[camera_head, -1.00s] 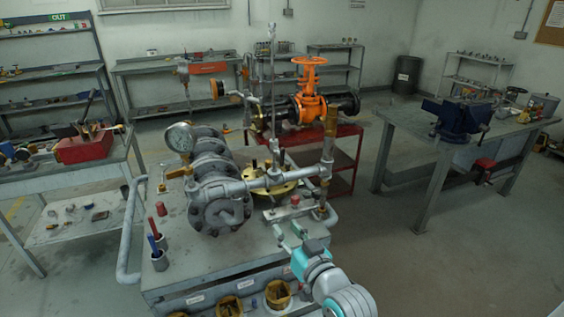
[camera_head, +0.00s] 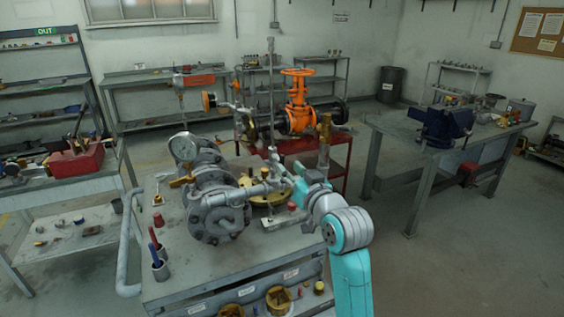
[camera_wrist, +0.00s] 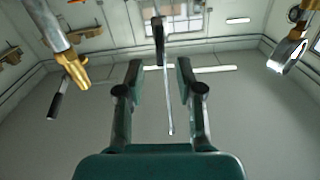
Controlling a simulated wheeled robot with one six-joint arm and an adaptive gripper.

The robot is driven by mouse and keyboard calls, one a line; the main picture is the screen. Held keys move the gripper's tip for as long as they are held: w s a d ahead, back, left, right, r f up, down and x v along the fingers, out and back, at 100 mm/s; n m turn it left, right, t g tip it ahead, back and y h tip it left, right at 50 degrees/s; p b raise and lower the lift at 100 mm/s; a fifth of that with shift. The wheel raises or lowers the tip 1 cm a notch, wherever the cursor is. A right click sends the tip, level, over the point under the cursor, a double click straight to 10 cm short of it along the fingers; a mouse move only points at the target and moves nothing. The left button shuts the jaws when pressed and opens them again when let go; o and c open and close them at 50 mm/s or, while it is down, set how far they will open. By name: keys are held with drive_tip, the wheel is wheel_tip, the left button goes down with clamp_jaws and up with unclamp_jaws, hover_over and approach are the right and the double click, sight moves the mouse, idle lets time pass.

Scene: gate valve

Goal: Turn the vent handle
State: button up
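My gripper (camera_wrist: 158,64) is open in the wrist view, its two dark green fingers spread apart. A thin grey rod with a black upper part (camera_wrist: 158,27) shows between the fingers, with a gap on both sides; its depth is unclear. In the head view, my gripper (camera_head: 288,172) is beside the upright metal stem (camera_head: 273,155) of the grey flanged valve assembly (camera_head: 218,205), partly hidden by my arm. I cannot tell for sure which part is the vent handle. A brass fitting (camera_wrist: 75,72) with a black lever (camera_wrist: 57,98) is left in the wrist view.
A brass-topped upright pipe (camera_head: 325,135) is close right of my gripper. A grey lever-like part (camera_wrist: 287,55) is at right in the wrist view. An orange handwheel valve (camera_head: 299,100) stands behind on a red cart.

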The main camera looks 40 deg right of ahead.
sight(283, 162)
drive_tip(key=x, duration=0.5)
drive_tip(key=shift+w, duration=0.4)
drive_tip(key=shift+d, duration=0.1)
clamp_jaws()
